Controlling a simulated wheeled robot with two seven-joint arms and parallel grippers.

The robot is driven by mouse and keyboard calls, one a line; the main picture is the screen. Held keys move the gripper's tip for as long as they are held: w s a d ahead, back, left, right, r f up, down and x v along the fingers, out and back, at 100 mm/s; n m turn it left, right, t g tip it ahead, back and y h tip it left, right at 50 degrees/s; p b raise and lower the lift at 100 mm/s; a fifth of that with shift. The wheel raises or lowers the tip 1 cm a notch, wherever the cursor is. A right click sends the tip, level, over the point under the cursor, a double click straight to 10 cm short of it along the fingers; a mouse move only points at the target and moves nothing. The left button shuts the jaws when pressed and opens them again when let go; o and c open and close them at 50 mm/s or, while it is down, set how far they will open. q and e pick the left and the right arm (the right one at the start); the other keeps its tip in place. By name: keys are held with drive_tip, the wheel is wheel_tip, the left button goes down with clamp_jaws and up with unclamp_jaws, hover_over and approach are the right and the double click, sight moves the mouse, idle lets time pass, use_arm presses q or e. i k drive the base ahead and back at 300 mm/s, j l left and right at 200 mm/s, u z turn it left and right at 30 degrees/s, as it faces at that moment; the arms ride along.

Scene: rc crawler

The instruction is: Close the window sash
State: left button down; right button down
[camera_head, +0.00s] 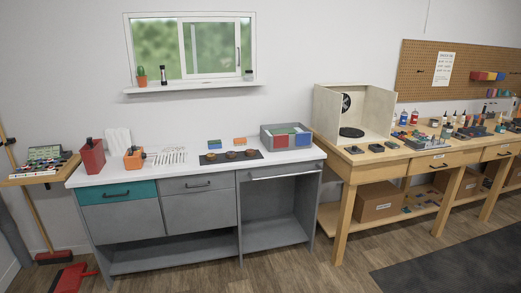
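The window (150,14) is set in the back wall above the white counter. A narrow strip shows between the sash's right edge and the right side of the frame, so the sash looks partly open. Neither of my grippers shows in the head view.
The sill (190,87) holds a cactus in an orange pot (142,81), a dark bottle (163,75) and a small dark object (248,74) at the right. Below, the counter (100,178) carries a red container (92,156) and a grey bin (287,136). Wooden floor lies in front.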

sight(238, 73)
drive_tip(key=i+j+z, duration=0.1)
drive_tip(key=i+z, duration=0.35)
drive_tip(key=i, duration=1.35)
drive_tip(key=i+u, duration=0.2)
drive_tip(key=i, duration=0.3)
drive_tip(key=i+l+u, duration=0.2)
drive_tip(key=i, duration=0.3)
drive_tip(key=i+l+u, duration=0.2)
drive_tip(key=i, duration=0.25)
